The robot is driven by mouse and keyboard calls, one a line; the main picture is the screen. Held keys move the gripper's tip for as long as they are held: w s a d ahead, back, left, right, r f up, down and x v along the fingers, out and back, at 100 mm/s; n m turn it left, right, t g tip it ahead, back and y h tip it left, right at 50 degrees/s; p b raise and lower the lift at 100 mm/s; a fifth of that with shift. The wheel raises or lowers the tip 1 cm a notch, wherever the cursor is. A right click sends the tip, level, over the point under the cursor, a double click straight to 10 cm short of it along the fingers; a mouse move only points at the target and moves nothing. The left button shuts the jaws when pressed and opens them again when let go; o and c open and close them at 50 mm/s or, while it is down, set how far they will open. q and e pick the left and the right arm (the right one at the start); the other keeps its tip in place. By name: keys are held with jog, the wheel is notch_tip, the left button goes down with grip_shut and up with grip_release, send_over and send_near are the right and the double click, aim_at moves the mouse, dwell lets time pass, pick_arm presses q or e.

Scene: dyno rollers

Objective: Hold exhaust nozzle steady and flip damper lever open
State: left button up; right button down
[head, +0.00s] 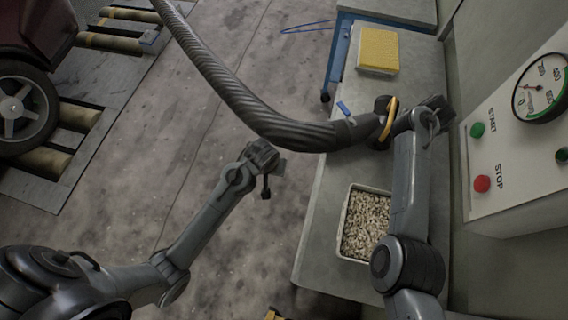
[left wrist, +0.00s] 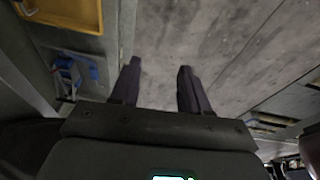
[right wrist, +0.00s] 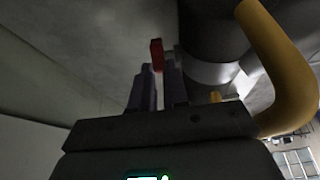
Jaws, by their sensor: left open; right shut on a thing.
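The exhaust nozzle (head: 365,126) is the dark end of a ribbed hose (head: 235,95), over the bench. A yellow ring-shaped handle (head: 391,118) is on it; the right wrist view also shows the handle (right wrist: 285,75) and the dark nozzle body (right wrist: 212,35). My right gripper (right wrist: 160,70) is shut beside the nozzle on a thin part with a red end (right wrist: 156,54), which looks like the damper lever; its fingertips are hard to see in the head view. My left gripper (head: 272,170) is open and empty, below and left of the nozzle, apart from it.
A panel (head: 515,150) with gauge and buttons stands right. A car is at upper left. Floor around my left gripper is clear.

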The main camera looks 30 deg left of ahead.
pick_arm(q)
jog(key=s+r+m, duration=0.1)
jog(key=s, duration=0.5)
jog(key=shift+m, duration=0.4)
jog(key=shift+s+a, duration=0.1)
notch_tip(320, 180, up, 26)
jog(key=n+g, duration=0.3)
jog(key=n, duration=0.7)
send_over(344, 108)
notch_tip(344, 108, down, 12)
jog(key=shift+r, duration=0.15)
